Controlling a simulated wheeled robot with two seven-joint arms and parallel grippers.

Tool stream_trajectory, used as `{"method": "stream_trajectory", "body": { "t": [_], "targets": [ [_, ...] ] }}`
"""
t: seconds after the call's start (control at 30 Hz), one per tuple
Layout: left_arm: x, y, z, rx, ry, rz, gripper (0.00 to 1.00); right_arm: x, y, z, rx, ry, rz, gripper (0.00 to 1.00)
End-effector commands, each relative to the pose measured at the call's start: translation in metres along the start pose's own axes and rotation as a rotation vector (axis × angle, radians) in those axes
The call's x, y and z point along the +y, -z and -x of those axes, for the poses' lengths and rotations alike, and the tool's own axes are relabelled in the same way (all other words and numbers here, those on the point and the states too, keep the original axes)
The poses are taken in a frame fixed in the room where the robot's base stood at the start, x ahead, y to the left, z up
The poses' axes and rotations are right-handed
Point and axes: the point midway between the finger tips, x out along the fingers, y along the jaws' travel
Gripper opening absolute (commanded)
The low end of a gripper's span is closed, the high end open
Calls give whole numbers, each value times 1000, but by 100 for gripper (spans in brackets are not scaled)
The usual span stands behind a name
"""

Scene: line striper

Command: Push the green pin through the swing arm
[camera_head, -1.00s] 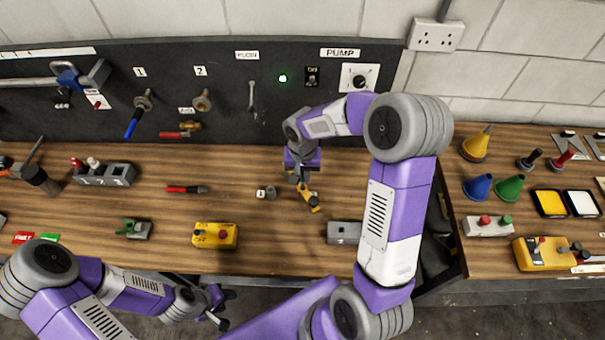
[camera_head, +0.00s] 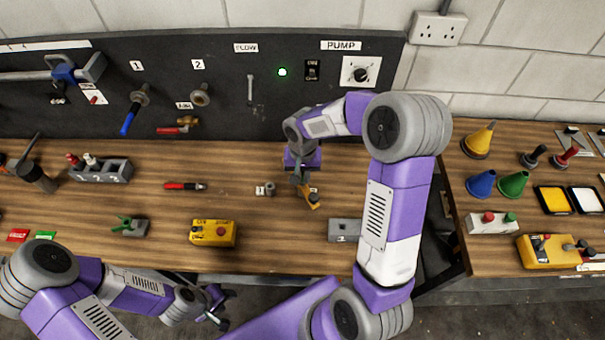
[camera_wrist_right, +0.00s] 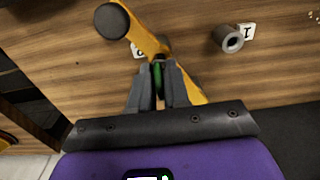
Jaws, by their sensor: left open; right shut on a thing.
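The yellow swing arm (camera_head: 311,201) is on the bench right under my right gripper (camera_head: 301,184). In the right wrist view the swing arm (camera_wrist_right: 147,38) runs slantwise behind the fingertips, with a dark round knob (camera_wrist_right: 112,20) at its upper end. My right gripper (camera_wrist_right: 158,85) is shut on the green pin (camera_wrist_right: 158,73), of which only a small green part shows between the fingers. The pin's lower end is hidden, so I cannot tell how deep it sits in the swing arm. My left gripper (camera_head: 220,310) is open and empty at the bench's front edge.
A grey hollow post (camera_wrist_right: 229,38) beside a label marked I stands right of the swing arm in the wrist view. A yellow button box (camera_head: 213,233), a grey block (camera_head: 344,230) and a green-handled clamp (camera_head: 128,226) stand along the front of the bench.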

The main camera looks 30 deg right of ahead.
Motion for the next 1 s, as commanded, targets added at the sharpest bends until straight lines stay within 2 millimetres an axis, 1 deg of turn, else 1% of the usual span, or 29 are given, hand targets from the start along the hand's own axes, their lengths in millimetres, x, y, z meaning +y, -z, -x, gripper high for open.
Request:
{"method": "stream_trajectory", "body": {
  "t": [0.3, 0.8, 1.0],
  "targets": [
    [-3, 0, -7, 0, 0, 0, 43, 0, 0, -8, 0, 0, 1, 0],
    [-3, 0, -7, 0, 0, 0, 43, 0, 0, -8, 0, 0, 1, 0],
    [-4, 0, -10, 0, 0, 0, 43, 0, 0, -12, 1, 0, 1, 0]
  ]
}}
